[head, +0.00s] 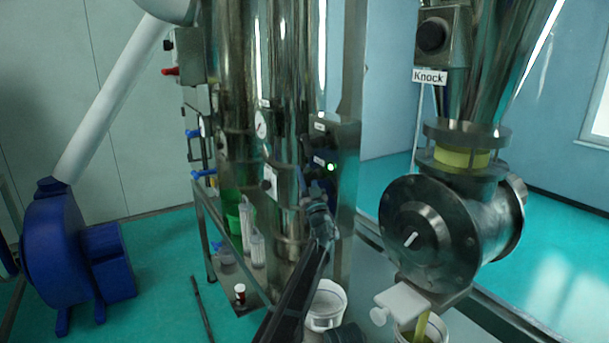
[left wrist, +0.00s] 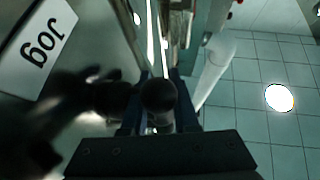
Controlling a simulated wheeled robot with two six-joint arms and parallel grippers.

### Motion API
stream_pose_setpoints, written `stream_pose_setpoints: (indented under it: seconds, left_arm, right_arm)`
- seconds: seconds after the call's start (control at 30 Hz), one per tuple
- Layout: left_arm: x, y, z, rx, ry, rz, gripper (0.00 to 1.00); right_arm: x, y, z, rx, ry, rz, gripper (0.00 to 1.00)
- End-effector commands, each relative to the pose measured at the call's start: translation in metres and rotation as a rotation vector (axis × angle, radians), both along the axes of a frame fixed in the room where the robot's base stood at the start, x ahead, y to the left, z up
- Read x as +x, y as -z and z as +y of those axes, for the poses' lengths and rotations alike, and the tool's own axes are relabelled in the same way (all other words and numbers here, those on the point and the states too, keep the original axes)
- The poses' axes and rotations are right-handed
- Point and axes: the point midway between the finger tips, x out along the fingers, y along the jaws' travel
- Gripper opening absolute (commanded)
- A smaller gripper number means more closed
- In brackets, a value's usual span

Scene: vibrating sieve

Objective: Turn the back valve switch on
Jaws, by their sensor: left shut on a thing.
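A steel control box (head: 345,150) with small labels and a lit green lamp (head: 331,167) stands at the middle of the head view. My left gripper (head: 317,207) is at the lower front of this box. In the left wrist view, a dark round knob (left wrist: 158,94) sits between the fingers, and the left gripper is shut on it. A white "Jog" label (left wrist: 42,45) on a metal face shows upside down beside it. The fingers hide most of the knob in the head view. I cannot tell which way the knob is turned. My right gripper is not in view.
A "Knock" box (head: 443,37) with a black knob hangs at upper right, above a large steel valve housing (head: 430,235). Blue-handled valves (head: 203,174) and a red handle (head: 171,71) are at left. A blue blower (head: 65,245) and white bucket (head: 327,300) stand lower.

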Motion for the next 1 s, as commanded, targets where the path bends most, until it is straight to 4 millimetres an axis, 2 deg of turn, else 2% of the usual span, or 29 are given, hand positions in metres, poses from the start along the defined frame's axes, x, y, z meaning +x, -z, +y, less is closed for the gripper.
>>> stream_pose_setpoints:
  seconds: [0.13,0.17,0.3,0.73,1.0]
  left_arm:
    - [-0.001,0.000,0.000,-0.002,0.001,0.001,0.00]
    - [-0.001,0.001,0.000,-0.002,0.001,0.001,0.34]
    - [-0.001,0.001,0.000,-0.002,0.001,0.001,0.58]
    - [-0.004,0.004,-0.002,-0.002,0.001,0.001,0.58]
    - [-0.030,0.026,-0.012,-0.001,0.002,0.002,0.58]
  right_arm:
    - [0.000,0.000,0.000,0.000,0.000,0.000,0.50]
    - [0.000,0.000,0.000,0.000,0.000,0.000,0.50]
    - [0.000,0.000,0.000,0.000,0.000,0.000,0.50]
    - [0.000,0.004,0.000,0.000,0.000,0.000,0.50]
    - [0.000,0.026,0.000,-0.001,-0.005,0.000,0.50]
